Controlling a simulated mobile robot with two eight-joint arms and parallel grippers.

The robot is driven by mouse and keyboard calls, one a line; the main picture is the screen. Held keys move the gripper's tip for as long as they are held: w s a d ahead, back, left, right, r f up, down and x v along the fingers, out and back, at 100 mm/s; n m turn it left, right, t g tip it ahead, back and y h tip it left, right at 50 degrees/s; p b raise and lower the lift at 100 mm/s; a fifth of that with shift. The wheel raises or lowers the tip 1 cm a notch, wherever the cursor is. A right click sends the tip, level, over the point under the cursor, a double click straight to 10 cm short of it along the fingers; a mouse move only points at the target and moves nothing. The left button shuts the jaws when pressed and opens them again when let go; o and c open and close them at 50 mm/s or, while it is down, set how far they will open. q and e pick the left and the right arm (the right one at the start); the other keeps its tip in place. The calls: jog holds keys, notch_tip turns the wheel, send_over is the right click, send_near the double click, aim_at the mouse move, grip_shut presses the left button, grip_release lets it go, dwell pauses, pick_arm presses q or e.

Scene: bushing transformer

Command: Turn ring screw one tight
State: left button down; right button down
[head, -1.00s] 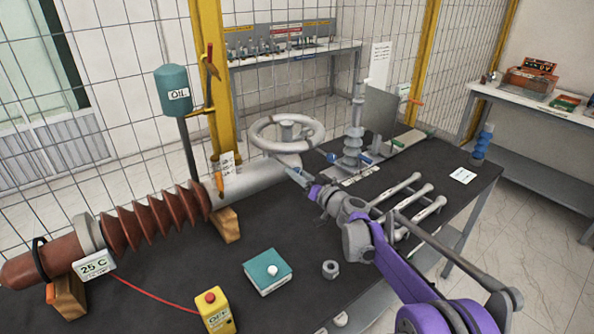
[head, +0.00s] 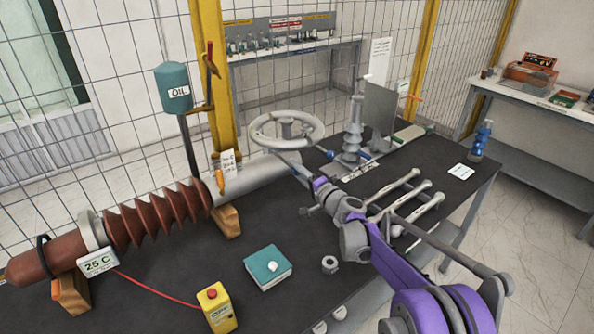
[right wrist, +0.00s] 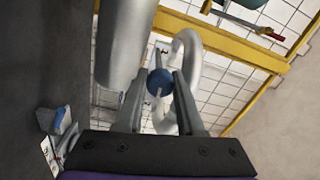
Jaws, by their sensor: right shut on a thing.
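My right gripper (head: 299,171) reaches in from the lower right, beside the grey handwheel (head: 287,128) at the end of the long grey tube. In the right wrist view (right wrist: 158,78) its two fingers are closed around a small blue round head (right wrist: 160,82), seemingly a ring screw's. In the head view the fingers largely hide this piece. How far the screw is turned cannot be told. Other small blue parts (head: 328,154) show by the grey ribbed bushing (head: 353,140). My left gripper is out of view.
The long brown ribbed bushing (head: 158,220) rests on wooden blocks at the left. A teal button box (head: 268,267), a yellow box (head: 216,308), a nut (head: 329,264) and grey rods (head: 425,205) lie on the dark table. A wire fence stands behind.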

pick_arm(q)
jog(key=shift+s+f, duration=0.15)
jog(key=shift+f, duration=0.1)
pick_arm(e)
jog(key=m, duration=0.5)
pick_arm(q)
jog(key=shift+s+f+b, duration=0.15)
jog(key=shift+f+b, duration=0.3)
pick_arm(e)
jog(key=m, duration=0.3)
jog(key=shift+m, duration=0.4)
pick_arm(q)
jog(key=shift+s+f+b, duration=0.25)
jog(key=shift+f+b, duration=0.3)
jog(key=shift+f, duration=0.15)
pick_arm(e)
jog(key=m, duration=0.4)
jog(key=shift+f+h, duration=0.1)
jog(key=shift+h, duration=0.2)
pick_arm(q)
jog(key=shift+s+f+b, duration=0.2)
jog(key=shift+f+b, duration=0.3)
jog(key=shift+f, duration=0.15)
pick_arm(e)
jog(key=shift+m, duration=2.1)
jog(key=c, duration=0.5)
grip_release()
jog(key=shift+c, duration=0.2)
